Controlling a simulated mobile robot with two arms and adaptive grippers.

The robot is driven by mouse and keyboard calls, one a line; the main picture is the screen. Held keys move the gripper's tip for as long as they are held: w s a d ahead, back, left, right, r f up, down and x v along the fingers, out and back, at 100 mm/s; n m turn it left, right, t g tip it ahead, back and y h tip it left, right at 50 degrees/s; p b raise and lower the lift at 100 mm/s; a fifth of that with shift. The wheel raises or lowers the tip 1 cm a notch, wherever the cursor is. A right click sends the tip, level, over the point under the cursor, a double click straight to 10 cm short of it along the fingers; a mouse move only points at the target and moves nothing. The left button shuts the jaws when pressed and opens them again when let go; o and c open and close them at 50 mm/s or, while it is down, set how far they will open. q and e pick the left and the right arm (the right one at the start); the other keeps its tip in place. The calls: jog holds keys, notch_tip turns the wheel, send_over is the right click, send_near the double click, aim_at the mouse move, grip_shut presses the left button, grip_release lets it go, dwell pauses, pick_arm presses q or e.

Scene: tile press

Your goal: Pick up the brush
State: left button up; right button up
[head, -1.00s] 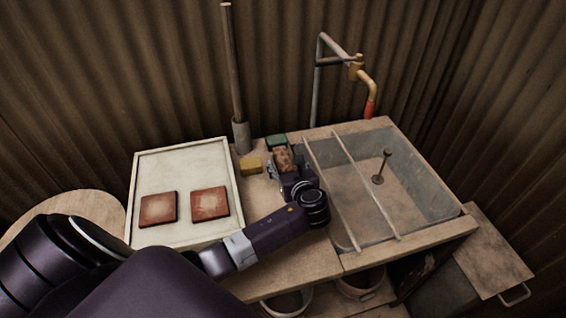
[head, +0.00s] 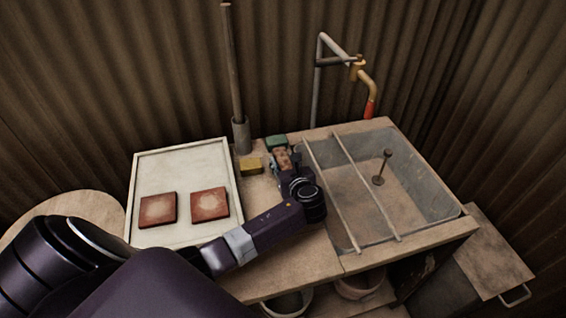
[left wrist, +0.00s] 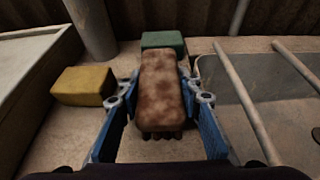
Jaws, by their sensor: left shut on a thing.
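The brush (left wrist: 161,85) is a brown, mottled block with dark bristles showing under its near end in the left wrist view. My left gripper (left wrist: 160,92) is shut on it, with one blue finger along each long side. In the head view the brush (head: 282,160) shows only in part beyond my left gripper (head: 283,165), between the white tray and the sink. I cannot tell whether the bristles touch the worktop. My right gripper is not in view.
A yellow block (head: 251,166) lies left of the brush and a green block (head: 276,142) just behind it. The white tray (head: 180,155) holds two red tiles. The sink (head: 440,198) with two rails lies right. A pole (head: 233,80) stands behind.

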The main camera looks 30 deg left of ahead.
aim_at(283, 158)
pick_arm(q)
jog(key=shift+r, duration=0.15)
notch_tip(283, 158, up, 20)
jog(key=p, duration=0.2)
jog(key=shift+d, duration=0.1)
dwell(1.2)
